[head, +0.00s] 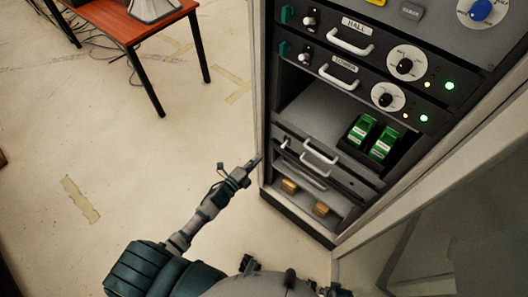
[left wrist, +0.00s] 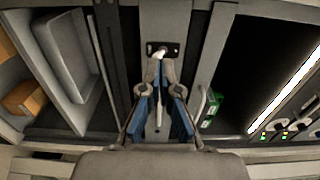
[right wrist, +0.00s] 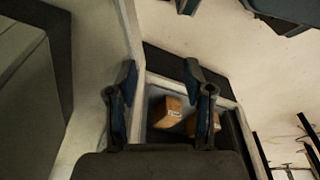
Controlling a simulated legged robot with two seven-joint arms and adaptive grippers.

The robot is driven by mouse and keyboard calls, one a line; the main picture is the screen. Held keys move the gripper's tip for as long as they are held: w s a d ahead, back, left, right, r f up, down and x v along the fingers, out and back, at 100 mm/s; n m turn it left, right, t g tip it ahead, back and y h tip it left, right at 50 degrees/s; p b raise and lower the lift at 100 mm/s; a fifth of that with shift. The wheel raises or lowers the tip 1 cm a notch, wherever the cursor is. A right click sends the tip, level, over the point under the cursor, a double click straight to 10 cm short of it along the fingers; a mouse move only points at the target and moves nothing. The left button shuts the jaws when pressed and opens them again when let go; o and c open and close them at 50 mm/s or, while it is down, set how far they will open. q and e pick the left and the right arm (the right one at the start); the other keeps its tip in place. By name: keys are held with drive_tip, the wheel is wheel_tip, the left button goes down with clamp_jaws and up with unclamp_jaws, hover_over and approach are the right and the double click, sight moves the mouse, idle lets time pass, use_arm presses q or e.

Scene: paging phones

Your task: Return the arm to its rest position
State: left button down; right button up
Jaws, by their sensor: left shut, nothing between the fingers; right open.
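My left arm reaches in from the bottom of the head view. Its gripper (head: 254,162) is in front of the left edge of the rack (head: 257,90), low down. In the left wrist view the blue-padded fingers (left wrist: 159,80) are closed together and hold nothing. A toggle switch (left wrist: 158,54) with a white lever is just beyond the tips; I cannot tell if they touch it. My right gripper (right wrist: 161,74) is open and empty in the right wrist view, with the rack's bottom shelf beyond it.
The rack has HALL (head: 355,25) and TOWER (head: 345,63) panels with handles and knobs. Green modules (head: 382,142) sit in a recessed bay. Brown boxes (head: 289,186) lie on the bottom shelf. A red-brown table (head: 130,25) stands back left.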

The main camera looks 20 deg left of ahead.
use_arm(q)
drive_tip(key=s+a+f+n+g+y+p, duration=0.1)
drive_tip(key=s+f+n+g+y, duration=0.25)
drive_tip(key=s+f+n, duration=0.55)
drive_tip(key=s+a+f+n+g+y, duration=0.15)
drive_tip(key=s+f+n+g, duration=0.45)
drive_tip(key=f, duration=0.7)
drive_tip(key=s+d+f+n+g, duration=0.2)
drive_tip(key=s+f, duration=0.3)
drive_tip(key=s, duration=0.5)
drive_tip(key=s+d+f+n+g, duration=0.2)
drive_tip(key=s+f+g, duration=0.2)
drive_tip(key=s, duration=0.5)
drive_tip(key=shift+s+d+f+p, duration=0.35)
drive_tip(key=shift+f, duration=0.2)
use_arm(e)
drive_tip(key=s+f, duration=0.3)
drive_tip(key=f, duration=0.1)
drive_tip(key=shift+d+f, duration=0.1)
drive_tip(key=shift+d, duration=0.2)
